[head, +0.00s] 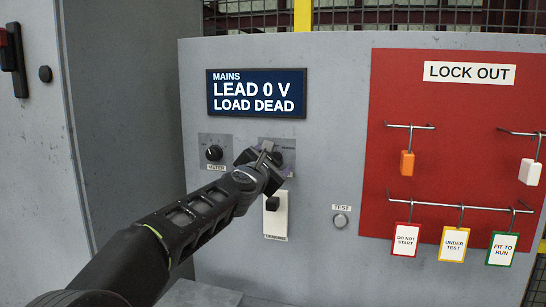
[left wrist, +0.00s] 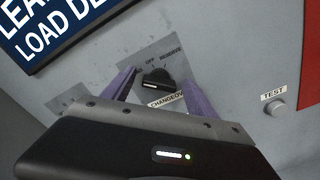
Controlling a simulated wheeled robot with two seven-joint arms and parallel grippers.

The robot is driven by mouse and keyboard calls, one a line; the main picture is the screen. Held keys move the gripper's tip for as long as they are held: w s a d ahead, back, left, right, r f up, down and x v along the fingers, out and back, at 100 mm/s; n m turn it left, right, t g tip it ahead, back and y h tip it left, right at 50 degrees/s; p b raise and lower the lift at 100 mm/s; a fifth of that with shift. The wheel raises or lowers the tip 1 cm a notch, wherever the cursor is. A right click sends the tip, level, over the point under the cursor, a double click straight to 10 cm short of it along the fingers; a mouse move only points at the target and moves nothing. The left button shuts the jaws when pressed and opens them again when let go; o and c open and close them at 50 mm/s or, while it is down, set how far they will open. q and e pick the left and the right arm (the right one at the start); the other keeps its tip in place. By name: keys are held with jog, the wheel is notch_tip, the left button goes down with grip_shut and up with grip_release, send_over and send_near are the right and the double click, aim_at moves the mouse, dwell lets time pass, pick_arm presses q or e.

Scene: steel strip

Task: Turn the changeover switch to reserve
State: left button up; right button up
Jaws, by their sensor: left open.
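The changeover switch (left wrist: 157,79) is a black knob on a grey plate, with OFF and RESERVE marked above it in the left wrist view. My left gripper (left wrist: 160,84) is open, with one purple finger on each side of the knob. I cannot tell whether the fingers touch it. I cannot tell for sure which mark the knob points to. In the head view my left gripper (head: 270,162) is in front of the switch plate (head: 288,144) and hides most of the knob. My right gripper is not in view.
The blue sign (head: 257,93) above reads MAINS LEAD 0 V LOAD DEAD. A meter knob (head: 214,153) is left of the plate, a white tag-like panel (head: 276,222) below. A test button (head: 340,220) and red lock-out board (head: 440,110) with hanging tags are right.

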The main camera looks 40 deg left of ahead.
pick_arm(q)
jog(key=shift+c, duration=0.2)
jog(key=c, duration=1.3)
jog(key=shift+m, duration=0.3)
jog(key=m, duration=0.4)
jog(key=shift+d, duration=0.1)
jog(key=m, duration=0.2)
jog(key=m+p, duration=0.1)
jog(key=m, duration=0.2)
jog(key=shift+f+m, duration=0.2)
jog(key=shift+m, duration=0.1)
jog(key=m, duration=0.5)
jog(key=shift+f+m+p, duration=0.1)
jog(key=shift+m+p, duration=0.2)
jog(key=shift+p, duration=0.05)
jog(key=m, duration=0.4)
jog(key=shift+f+p, duration=0.15)
jog(key=shift+p, duration=0.25)
